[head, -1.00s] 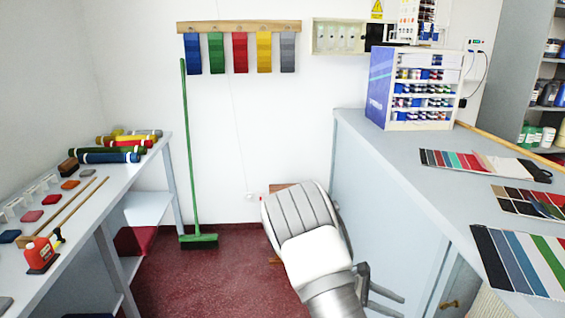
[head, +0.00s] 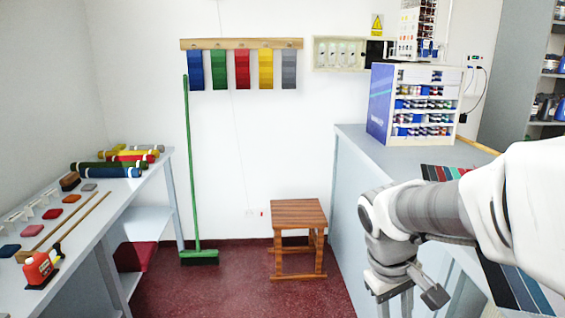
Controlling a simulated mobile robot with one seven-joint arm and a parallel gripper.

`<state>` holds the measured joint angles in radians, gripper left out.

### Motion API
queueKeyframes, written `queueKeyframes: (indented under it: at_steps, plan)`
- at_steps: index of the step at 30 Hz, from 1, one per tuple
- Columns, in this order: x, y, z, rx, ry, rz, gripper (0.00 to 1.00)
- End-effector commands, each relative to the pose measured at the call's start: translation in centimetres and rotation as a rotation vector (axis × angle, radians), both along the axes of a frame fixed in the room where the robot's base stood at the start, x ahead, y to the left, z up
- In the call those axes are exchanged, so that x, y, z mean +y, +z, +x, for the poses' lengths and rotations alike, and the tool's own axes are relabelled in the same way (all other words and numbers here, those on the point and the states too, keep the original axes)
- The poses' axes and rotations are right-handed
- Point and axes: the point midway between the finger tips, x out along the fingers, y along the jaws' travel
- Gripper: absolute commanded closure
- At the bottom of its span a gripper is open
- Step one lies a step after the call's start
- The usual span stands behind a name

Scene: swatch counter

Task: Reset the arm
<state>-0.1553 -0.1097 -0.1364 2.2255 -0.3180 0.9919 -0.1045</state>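My arm (head: 430,212) reaches in from the right edge, in front of the right-hand counter. It bends down at a white and grey joint. My gripper (head: 394,304) hangs below that joint, beside the counter's side panel, near the bottom of the picture. Its two dark fingers point down and stand apart with nothing seen between them. The lower fingertips run close to the bottom edge of the view.
The right counter (head: 352,146) carries a paint rack (head: 410,104) and colour swatch cards (head: 440,172). A wooden stool (head: 298,212) stands on the red floor. A green broom (head: 193,165) leans on the wall. The left bench (head: 112,205) holds rolls and blocks.

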Motion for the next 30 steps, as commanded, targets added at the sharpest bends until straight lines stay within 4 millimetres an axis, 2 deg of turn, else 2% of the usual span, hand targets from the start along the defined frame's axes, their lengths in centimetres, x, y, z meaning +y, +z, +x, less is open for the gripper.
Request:
queueKeyframes:
  at_steps: [3,9,20,21,30]
  plan:
    - [1.0,2.0,-1.9,-0.101,-0.052,0.073,0.61]
    - [2.8,4.4,-5.0,-0.254,-0.128,0.183,0.61]
    - [5.3,6.6,-9.2,-0.475,-0.227,0.325,0.61]
    - [5.3,8.4,-9.1,-0.468,-0.227,0.326,0.61]
    - [5.3,15.1,-9.0,-0.463,-0.224,0.323,0.61]
